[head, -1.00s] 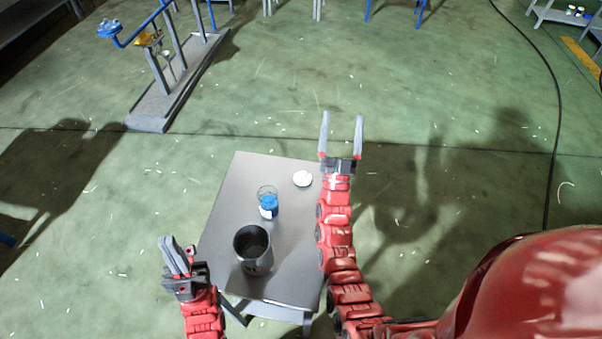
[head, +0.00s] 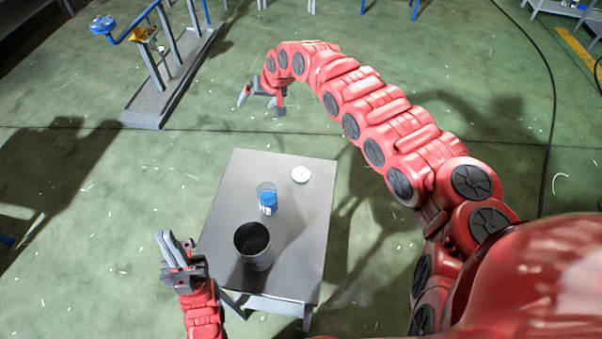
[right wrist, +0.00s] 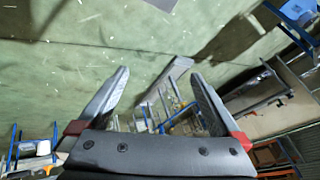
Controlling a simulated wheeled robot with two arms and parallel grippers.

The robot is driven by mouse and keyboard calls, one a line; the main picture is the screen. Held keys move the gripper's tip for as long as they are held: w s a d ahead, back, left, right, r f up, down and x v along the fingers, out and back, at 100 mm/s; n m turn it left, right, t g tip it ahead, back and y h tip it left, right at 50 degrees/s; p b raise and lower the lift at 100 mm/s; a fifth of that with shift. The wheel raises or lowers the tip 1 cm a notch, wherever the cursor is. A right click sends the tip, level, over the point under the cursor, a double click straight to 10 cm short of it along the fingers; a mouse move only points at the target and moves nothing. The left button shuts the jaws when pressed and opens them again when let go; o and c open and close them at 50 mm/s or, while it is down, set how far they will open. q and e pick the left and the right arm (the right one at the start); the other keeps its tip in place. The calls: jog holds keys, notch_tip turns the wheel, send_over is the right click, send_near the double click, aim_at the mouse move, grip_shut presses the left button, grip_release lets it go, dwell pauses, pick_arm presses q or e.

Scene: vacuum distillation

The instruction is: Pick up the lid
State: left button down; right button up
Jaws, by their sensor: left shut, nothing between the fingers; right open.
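A round white lid (head: 300,174) lies flat near the far right corner of the small grey table (head: 305,240). My right gripper (head: 260,104) is open and empty, beyond the table's far edge and up to the left of the lid. In the right wrist view its two spread fingers (right wrist: 155,95) have nothing between them, and the lid does not show there. My left gripper (head: 168,245) is shut and empty beside the table's near left side.
A glass beaker with a blue-and-white bottle (head: 268,204) stands left of the lid. A dark open metal pot (head: 253,246) stands nearer on the same table. A grey stand with blue pipes (head: 165,90) is on the floor at upper left. The floor around the table is mostly clear.

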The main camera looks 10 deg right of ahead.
jog(key=s+d+f+g+h, duration=0.1)
jog(key=s+d+g+h, duration=0.35)
jog(key=s+d, duration=0.65)
send_over(301, 169)
jog(key=shift+g+y, duration=0.25)
jog(key=shift+g, duration=0.1)
jog(key=f, duration=1.1)
jog(key=shift+d+p, duration=0.2)
jog(key=shift+p, duration=0.15)
jog(key=shift+w+f, duration=0.1)
jog(key=shift+f, duration=0.45)
jog(key=shift+a+f+p, duration=0.1)
jog(key=shift+f+p, duration=0.35)
jog(key=shift+f, duration=0.2)
jog(key=f, duration=0.3)
jog(key=shift+a+p, duration=0.2)
jog(key=shift+p, duration=0.2)
jog(key=shift+d+f, duration=0.15)
jog(key=shift+f, duration=0.45)
jog(key=c, duration=1.3)
